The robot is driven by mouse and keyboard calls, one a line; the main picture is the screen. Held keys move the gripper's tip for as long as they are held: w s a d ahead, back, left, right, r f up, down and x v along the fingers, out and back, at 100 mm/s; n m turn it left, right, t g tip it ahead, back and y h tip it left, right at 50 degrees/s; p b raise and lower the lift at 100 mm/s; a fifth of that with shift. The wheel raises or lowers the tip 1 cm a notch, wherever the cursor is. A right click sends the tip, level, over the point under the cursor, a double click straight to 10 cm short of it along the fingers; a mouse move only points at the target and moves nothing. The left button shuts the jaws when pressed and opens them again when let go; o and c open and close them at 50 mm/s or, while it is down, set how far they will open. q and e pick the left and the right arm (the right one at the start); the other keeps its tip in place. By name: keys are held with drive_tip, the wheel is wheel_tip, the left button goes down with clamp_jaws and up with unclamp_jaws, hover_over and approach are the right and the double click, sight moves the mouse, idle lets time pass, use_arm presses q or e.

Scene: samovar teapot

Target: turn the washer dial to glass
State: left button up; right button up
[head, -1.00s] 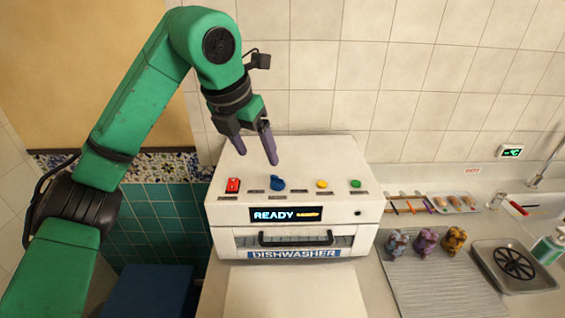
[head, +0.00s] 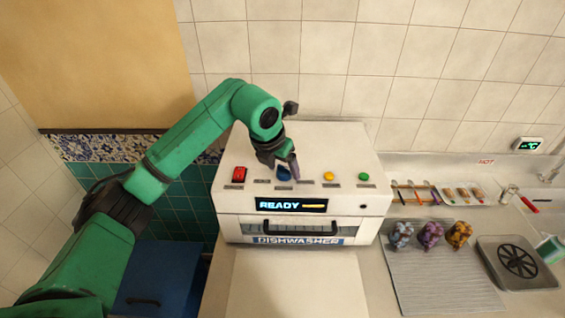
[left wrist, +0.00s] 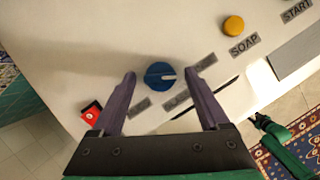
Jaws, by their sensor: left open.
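The blue dial (head: 283,173) is on the sloped top panel of the white dishwasher (head: 230,228), between the red switch and the yellow button. In the left wrist view the dial (left wrist: 160,76) shows a white pointer mark aimed right, with small labels around it partly covered by my fingers. My left gripper (head: 285,172) is open at the dial. In the left wrist view its purple fingers (left wrist: 160,82) stand one on each side of the dial with gaps to it. I cannot tell how deep the fingertips reach. My right gripper is not in view.
A red switch (head: 239,174) is left of the dial; a yellow button (head: 328,176) and green button (head: 364,176) are to its right. The display (head: 292,205) reads READY. The counter in front is clear.

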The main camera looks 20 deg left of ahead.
use_arm(q)
drive_tip(key=shift+s, duration=0.1)
drive_tip(key=shift+c, duration=0.8)
clamp_jaws()
